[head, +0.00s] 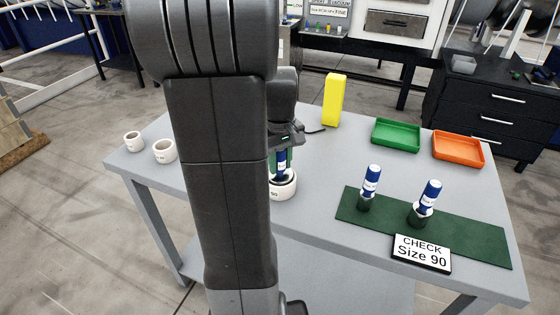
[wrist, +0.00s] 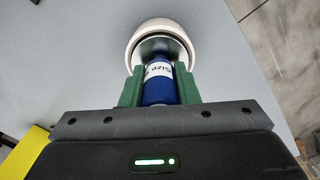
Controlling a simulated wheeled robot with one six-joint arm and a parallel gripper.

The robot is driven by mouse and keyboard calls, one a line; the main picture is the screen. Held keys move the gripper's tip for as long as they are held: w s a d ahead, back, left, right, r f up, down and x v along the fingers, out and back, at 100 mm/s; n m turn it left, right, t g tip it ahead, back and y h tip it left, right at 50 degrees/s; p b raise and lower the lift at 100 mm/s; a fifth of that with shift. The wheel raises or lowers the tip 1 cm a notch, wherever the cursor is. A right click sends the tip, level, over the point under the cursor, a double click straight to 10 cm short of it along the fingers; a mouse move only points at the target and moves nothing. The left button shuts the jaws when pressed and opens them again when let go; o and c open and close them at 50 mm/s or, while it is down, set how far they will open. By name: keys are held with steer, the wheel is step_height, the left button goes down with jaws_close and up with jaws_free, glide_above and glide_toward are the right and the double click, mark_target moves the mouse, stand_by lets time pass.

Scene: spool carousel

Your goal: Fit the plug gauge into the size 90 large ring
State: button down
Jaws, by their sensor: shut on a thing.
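My gripper (head: 281,160) is shut on a blue plug gauge (head: 281,163) with a white label; in the wrist view the green fingers (wrist: 157,88) flank the gauge (wrist: 158,88). The gauge points down at a large white ring (head: 283,190) marked 90. In the wrist view its metal end lies over the opening of the ring (wrist: 137,36); I cannot tell how deep it sits. A sign (head: 422,254) reads "CHECK Size 90". Two other blue gauges, one at left (head: 371,180) and one at right (head: 430,194), stand on a green mat (head: 470,242).
Two smaller white rings, one nearer the edge (head: 132,142) and one beside it (head: 165,151), stand at the table's left. A yellow block (head: 334,100), a green tray (head: 396,149) and an orange tray (head: 459,163) are at the back. The grey table between them is clear.

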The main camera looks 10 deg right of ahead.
steer(key=shift+f, duration=0.15)
steer(key=c, duration=1.1)
jaws_free()
step_height(320, 180, up, 12)
steer(key=shift+r, duration=0.2)
steer(key=shift+f, duration=0.15)
step_height(320, 180, down, 12)
steer(key=shift+r, duration=1.55)
